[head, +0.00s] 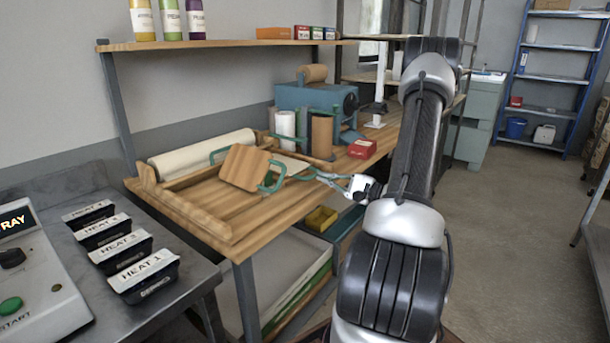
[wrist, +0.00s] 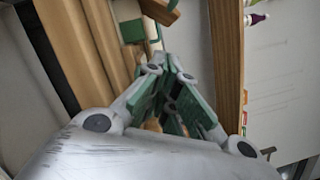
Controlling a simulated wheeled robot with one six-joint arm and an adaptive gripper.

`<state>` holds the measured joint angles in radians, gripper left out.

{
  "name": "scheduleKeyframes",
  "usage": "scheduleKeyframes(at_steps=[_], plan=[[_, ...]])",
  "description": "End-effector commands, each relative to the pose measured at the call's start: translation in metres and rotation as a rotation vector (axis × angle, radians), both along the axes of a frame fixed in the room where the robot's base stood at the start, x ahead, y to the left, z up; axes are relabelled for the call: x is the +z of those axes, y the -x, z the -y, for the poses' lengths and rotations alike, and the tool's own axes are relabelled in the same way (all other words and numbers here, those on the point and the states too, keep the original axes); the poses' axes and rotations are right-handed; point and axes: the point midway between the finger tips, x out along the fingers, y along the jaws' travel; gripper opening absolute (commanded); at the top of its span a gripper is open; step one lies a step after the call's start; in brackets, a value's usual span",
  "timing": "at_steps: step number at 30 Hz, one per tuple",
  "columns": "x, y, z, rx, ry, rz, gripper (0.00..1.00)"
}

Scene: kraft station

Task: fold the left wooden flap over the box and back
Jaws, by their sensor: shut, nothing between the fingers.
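In the wrist view my gripper (wrist: 165,62) points toward a wooden piece (wrist: 160,10) and a green part (wrist: 131,31). A pale flat surface (head: 291,165) shows behind the flap; the box itself is not clearly visible.
A paper roll (head: 202,154) lies behind the flap on the wooden bench (head: 225,212). Upright rolls, a blue machine (head: 318,102) and a red box (head: 362,149) stand to the right. A shelf (head: 220,44) runs above. Black HEAT trays (head: 137,273) are at the left.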

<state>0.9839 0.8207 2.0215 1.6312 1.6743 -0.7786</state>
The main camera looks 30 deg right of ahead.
Motion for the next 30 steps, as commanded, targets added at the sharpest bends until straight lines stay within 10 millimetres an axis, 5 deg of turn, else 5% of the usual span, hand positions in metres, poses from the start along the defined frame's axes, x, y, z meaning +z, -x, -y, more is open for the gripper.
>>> scheduleKeyframes(at_steps=[14,21,30], plan=[[0.012,-0.078,-0.052,0.007,0.001,0.002,0.0],[0.027,-0.068,-0.077,0.005,0.001,0.001,0.0],[0.031,-0.065,-0.083,0.004,0.001,0.002,0.0]])
